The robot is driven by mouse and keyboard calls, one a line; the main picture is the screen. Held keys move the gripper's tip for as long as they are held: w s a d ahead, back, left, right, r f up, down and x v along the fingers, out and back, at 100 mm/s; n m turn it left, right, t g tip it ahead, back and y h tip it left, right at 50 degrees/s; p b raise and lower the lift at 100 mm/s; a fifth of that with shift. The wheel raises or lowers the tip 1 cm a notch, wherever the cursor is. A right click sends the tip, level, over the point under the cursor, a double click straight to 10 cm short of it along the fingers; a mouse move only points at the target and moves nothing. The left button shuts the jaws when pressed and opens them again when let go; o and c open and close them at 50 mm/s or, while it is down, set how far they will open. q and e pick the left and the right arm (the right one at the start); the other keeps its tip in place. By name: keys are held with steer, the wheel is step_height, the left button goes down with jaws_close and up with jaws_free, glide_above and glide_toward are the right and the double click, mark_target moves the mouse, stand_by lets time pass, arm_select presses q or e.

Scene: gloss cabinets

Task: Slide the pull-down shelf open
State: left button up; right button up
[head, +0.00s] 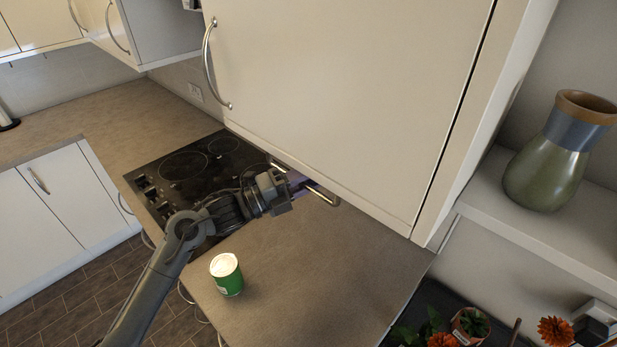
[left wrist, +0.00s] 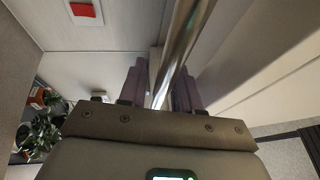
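The pull-down shelf's metal bar handle (head: 323,195) shows below the lower edge of the large white wall cabinet (head: 350,90). The shelf itself is mostly hidden behind the cabinet front. My left gripper (head: 290,182) reaches up to the bar from the left, under the cabinet edge. In the left wrist view the shiny bar (left wrist: 185,40) runs between the two purple fingers of my left gripper (left wrist: 160,88), which sit close on both sides of it. My right gripper is in no view.
A green can (head: 226,275) stands on the counter (head: 310,285) near my left arm. A black cooktop (head: 185,170) lies behind the arm. A vase (head: 555,155) stands on a shelf at the right, with potted flowers (head: 470,325) below.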

arm_select(q)
jaws_close()
arm_select(e)
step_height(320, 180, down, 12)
steer(key=b, duration=1.2)
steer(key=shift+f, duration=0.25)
arm_select(q)
step_height(320, 180, down, 15)
steer(key=shift+r, duration=0.2)
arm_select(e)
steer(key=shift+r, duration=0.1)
arm_select(q)
steer(key=shift+o, duration=0.9)
jaws_free()
steer(key=shift+r, duration=0.15)
